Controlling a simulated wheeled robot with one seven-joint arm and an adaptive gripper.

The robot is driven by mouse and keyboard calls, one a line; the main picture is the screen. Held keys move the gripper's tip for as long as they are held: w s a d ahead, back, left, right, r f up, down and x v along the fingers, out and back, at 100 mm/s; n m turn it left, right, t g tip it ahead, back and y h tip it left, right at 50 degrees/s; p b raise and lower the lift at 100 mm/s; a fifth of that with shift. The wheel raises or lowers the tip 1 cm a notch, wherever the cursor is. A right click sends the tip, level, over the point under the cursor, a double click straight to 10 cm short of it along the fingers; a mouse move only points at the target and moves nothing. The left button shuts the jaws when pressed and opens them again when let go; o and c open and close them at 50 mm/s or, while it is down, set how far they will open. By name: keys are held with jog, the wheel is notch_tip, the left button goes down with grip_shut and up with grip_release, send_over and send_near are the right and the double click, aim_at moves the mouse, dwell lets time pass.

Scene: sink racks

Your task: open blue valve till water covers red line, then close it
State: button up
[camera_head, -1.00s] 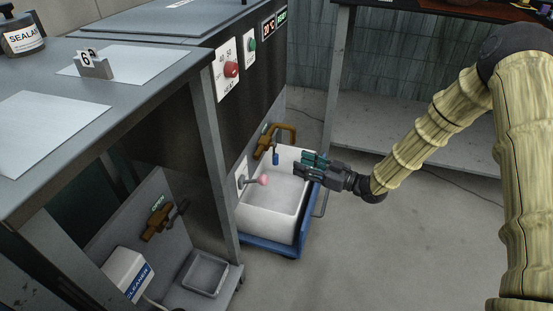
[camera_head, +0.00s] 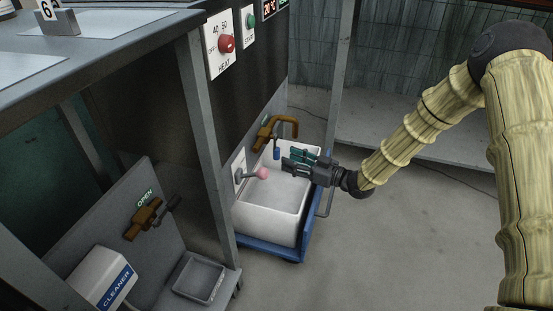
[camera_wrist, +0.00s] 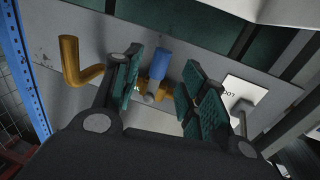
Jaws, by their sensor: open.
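The blue valve handle (camera_head: 277,153) hangs below the brass tap (camera_head: 268,134) over the white basin (camera_head: 268,225). In the wrist view the blue handle (camera_wrist: 160,61) stands between the two green-padded fingers of my open gripper (camera_wrist: 162,92), with gaps on both sides. The brass spout (camera_wrist: 80,70) is to the left there. In the head view my gripper (camera_head: 287,162) is just right of the handle, above the basin. I cannot make out a red line or a water level in the basin; its visible inside looks pale and empty.
A pink-knobbed lever (camera_head: 262,173) sticks out from a plate left of my gripper. The basin stands on a blue cart (camera_head: 268,250). A table leg (camera_head: 205,130) stands at left, near a cleaner box (camera_head: 103,278) and another brass valve (camera_head: 143,218). Floor at right is clear.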

aim_at(277, 155)
jog(key=shift+b+x, duration=1.2)
jog(key=shift+x, duration=1.8)
grip_shut()
